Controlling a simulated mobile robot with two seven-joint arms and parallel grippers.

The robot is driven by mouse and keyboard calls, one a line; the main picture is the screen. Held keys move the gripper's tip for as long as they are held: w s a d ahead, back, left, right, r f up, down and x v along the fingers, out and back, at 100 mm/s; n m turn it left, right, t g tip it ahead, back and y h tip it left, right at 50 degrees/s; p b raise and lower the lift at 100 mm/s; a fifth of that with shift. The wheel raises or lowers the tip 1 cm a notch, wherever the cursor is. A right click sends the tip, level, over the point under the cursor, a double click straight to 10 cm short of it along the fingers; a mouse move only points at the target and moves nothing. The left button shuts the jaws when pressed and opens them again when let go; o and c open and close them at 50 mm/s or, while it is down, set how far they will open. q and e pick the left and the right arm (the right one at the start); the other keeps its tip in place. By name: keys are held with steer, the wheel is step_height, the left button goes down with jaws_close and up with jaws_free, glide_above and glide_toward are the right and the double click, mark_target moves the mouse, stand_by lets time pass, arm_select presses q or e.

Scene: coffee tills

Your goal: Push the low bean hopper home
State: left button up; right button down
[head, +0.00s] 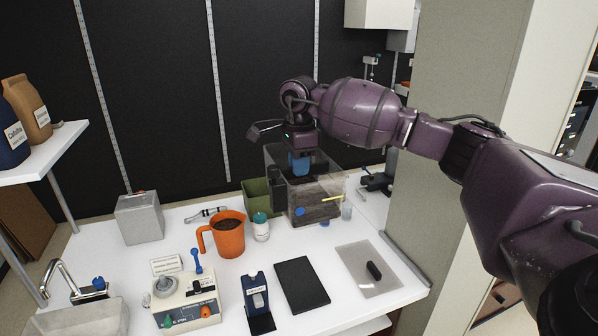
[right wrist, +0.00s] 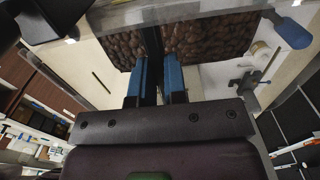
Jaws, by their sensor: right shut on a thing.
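The bean hopper (head: 318,208) is a clear, smoky box with dark brown beans inside, standing at the back right of the white counter. My right gripper (head: 300,166) reaches down at its top from above, blue fingers pointing down. In the right wrist view, the two blue fingers (right wrist: 155,82) are close together on a thin dark upright part of the hopper, with beans (right wrist: 207,40) showing on both sides. The part's lower end is hidden by the fingers. I cannot tell how far in the hopper sits. My left gripper is not in view.
An orange jug (head: 229,238) of dark contents, a small jar (head: 261,228) and a green bin (head: 256,198) stand left of the hopper. A glass (head: 347,211) stands close on its right. A black mat (head: 301,284) and a grey plate (head: 358,268) lie in front.

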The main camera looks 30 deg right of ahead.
step_height(320, 180, up, 28)
stand_by(3.7)
